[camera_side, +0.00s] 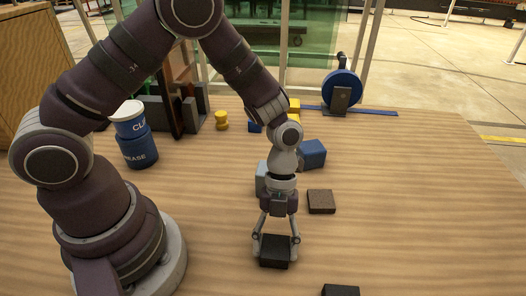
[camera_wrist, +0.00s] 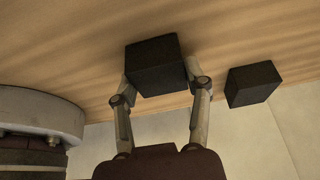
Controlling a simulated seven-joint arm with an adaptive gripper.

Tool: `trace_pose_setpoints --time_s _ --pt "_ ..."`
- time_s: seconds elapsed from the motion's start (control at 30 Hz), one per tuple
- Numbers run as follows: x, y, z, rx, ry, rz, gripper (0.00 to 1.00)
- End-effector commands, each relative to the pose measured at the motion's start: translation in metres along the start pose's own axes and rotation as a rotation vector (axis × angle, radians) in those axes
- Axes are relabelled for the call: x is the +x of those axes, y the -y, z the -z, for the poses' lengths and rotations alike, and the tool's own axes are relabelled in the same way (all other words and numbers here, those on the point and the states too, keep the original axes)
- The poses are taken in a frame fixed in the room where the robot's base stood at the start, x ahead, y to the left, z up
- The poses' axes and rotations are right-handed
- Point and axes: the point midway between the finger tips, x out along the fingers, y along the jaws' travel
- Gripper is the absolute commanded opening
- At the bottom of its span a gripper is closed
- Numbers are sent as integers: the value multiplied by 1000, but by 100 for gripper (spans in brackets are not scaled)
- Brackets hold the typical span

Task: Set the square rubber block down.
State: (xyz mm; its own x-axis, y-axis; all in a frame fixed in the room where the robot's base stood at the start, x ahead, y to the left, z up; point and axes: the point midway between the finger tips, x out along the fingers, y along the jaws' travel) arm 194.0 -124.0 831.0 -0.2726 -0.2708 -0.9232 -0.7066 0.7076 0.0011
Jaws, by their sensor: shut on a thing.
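The square rubber block is black. In the side view the block (camera_side: 274,253) sits between the two fingers of my gripper (camera_side: 276,241), low over the front middle of the wooden table. In the wrist view the block (camera_wrist: 155,66) is also between the fingertips of my gripper (camera_wrist: 160,82), one finger on each side. My gripper is shut on it. The block looks level and at or very close to the table top; I cannot tell whether its underside touches the wood.
A second black block (camera_side: 340,290) lies at the front edge, and in the wrist view (camera_wrist: 253,84) it is to the right. A dark brown block (camera_side: 321,201) and blue blocks (camera_side: 312,154) lie behind. Blue-and-white tubs (camera_side: 138,150) stand left. The right table is clear.

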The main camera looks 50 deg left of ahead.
Motion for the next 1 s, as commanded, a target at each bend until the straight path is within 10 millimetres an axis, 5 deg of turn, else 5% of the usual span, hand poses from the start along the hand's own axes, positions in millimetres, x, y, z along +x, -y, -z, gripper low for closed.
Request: trace_pose_setpoints --time_s 0.23,0.27,0.43,0.77,1.0 --pt "1 0 -1 0 0 0 11" --pt "1 0 -1 0 1 1 50" --pt "1 0 -1 0 1 1 73" --pt "-1 0 0 0 1 2 74" --pt "-47 2 -1 -1 5 10 74"
